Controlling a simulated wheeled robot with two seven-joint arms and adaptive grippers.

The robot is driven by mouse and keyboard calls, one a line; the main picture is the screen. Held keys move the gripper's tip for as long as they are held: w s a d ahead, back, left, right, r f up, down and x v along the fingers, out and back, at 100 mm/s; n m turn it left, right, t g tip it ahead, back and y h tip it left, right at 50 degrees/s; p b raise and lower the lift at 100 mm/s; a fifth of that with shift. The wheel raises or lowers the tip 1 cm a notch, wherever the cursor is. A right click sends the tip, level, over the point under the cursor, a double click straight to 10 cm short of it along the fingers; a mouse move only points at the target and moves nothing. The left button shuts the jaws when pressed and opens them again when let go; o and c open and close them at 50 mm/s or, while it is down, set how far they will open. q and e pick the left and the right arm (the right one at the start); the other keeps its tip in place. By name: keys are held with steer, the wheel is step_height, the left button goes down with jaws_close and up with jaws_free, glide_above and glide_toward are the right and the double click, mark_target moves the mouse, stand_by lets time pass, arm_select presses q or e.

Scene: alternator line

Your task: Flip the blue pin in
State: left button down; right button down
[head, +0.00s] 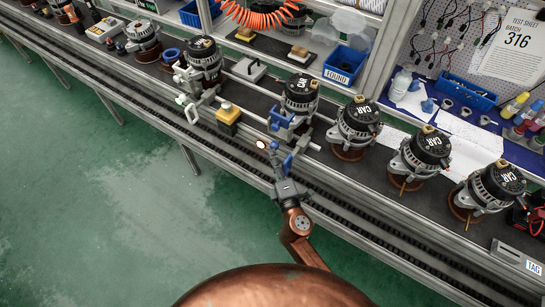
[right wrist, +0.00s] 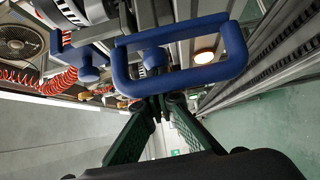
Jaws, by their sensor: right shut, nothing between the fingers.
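A blue clamp fixture (head: 281,121) stands at the rail's near side, in front of the alternator marked BAD (head: 300,88). In the right wrist view a blue loop-shaped handle (right wrist: 228,40) spans the top, with a smaller blue knob-like part (right wrist: 82,58) to its left. I cannot tell for certain which blue part is the pin. My right gripper (head: 276,154) is just in front of the fixture, shut and empty. In the right wrist view its fingertips (right wrist: 160,100) meet just below the loop; contact is unclear. My left gripper is out of view.
A yellow-topped box (head: 228,113) stands left of the fixture, and a round lit lamp (head: 261,144) is beside my gripper. Several alternators marked CAR (head: 357,115) stand to the right. A blue bin marked FOUND (head: 345,65) is behind. The green floor in front is clear.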

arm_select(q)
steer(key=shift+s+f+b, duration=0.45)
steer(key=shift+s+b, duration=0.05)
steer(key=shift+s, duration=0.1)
arm_select(e)
steer(key=a+v, duration=0.2)
steer(key=v, duration=1.1)
steer(key=shift+s+a, duration=0.25)
steer(key=shift+a, duration=0.1)
steer(key=shift+f, duration=0.1)
